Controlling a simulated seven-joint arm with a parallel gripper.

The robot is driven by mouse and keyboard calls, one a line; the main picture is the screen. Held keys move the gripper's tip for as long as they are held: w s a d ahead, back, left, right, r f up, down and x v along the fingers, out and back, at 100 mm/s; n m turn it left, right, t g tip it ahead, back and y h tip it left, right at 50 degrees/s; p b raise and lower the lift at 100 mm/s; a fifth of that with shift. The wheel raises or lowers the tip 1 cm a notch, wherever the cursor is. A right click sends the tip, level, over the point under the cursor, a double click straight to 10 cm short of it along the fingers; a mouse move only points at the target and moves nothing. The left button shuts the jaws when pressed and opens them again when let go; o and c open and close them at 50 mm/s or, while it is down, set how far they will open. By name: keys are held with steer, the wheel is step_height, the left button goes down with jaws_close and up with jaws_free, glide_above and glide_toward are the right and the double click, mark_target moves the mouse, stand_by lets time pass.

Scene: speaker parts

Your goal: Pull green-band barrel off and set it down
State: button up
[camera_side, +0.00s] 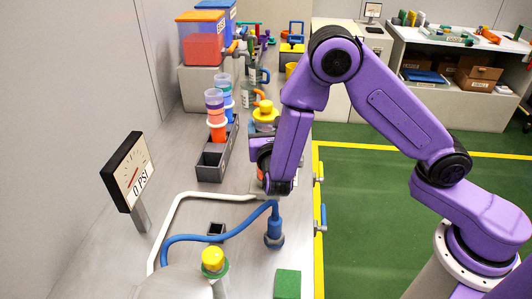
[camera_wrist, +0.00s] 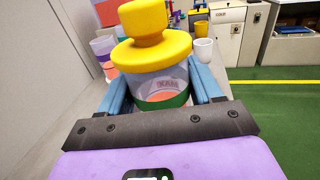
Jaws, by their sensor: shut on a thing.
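In the wrist view, a clear barrel (camera_wrist: 158,84) with a large yellow cap (camera_wrist: 150,50) and a green band (camera_wrist: 163,103) near its lower edge sits between the blue fingers of my gripper (camera_wrist: 157,74). My gripper is shut on it. In the side view, my gripper (camera_side: 262,160) is over the bench's right side, with a yellow cap (camera_side: 265,110) just beyond it. My arm hides most of what is below that cap, so I cannot tell whether the barrel touches anything underneath.
A grey rack (camera_side: 213,165) with open slots and stacked coloured cups stands left of my gripper. A pressure gauge (camera_side: 130,172) reads 0 PSI. A blue hose (camera_side: 220,238) and white hose (camera_side: 190,198) cross the bench. Another yellow-capped, green-collared part (camera_side: 212,260) and a green block (camera_side: 288,284) are in front.

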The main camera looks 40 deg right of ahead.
mark_target(265, 102)
steer(key=shift+r, duration=1.8)
steer(key=shift+r, duration=1.95)
steer(key=shift+w+a, duration=0.1)
steer(key=w+a+n+t+y, duration=0.35)
steer(key=w+a+y, duration=0.4)
steer(key=w, duration=0.75)
step_height(265, 102, down, 10)
steer(key=a+h, duration=0.1)
steer(key=shift+w+a+n+g, duration=0.2)
steer(key=shift+a+n+g, duration=0.15)
steer(key=shift+n+g, duration=0.1)
